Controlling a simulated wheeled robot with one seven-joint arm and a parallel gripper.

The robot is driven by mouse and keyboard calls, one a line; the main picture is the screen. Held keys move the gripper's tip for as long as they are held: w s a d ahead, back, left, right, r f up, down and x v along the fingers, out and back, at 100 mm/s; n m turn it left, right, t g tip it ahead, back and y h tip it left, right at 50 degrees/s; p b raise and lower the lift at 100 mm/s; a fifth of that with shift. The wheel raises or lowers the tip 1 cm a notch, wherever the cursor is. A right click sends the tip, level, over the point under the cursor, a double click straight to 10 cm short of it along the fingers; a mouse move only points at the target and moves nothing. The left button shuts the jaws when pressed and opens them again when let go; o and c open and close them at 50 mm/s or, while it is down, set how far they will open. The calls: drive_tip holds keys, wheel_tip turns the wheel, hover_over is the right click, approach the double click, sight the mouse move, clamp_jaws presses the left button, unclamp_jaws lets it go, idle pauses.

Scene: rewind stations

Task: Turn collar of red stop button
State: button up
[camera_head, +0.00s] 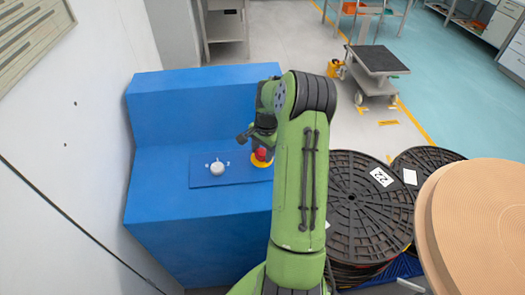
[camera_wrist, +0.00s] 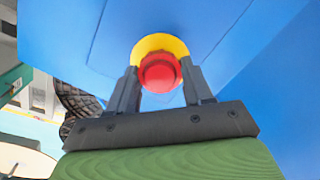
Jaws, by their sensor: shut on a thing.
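The red stop button (camera_wrist: 159,72) has a round red head on a yellow collar (camera_wrist: 160,43). In the wrist view my gripper (camera_wrist: 160,80) has one dark finger on each side of the button and is shut on it. The wrist view does not show clearly whether the fingers touch the red head or the collar. In the head view the red button (camera_head: 261,154) and a strip of yellow collar (camera_head: 259,162) show beside my green arm, which hides part of them. The button sits on the blue console's panel.
A white knob (camera_head: 217,168) stands on the blue panel (camera_head: 205,181) left of the button. The blue console (camera_head: 165,220) has a raised back.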

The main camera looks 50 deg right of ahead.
drive_tip(key=m+b, duration=0.1)
drive_tip(key=m, duration=0.5)
drive_tip(key=shift+t, duration=0.3)
drive_tip(key=shift+m, duration=0.4)
drive_tip(key=o, duration=1)
drive_tip(key=shift+o, duration=0.2)
drive_tip(key=shift+r, duration=0.1)
wheel_tip(320, 180, up, 16)
drive_tip(key=s+p, duration=0.1)
drive_tip(key=s, duration=0.1)
drive_tip(key=shift+s+f+p, duration=0.25)
drive_tip(key=shift+s+p, duration=0.05)
drive_tip(key=shift+s, duration=0.05)
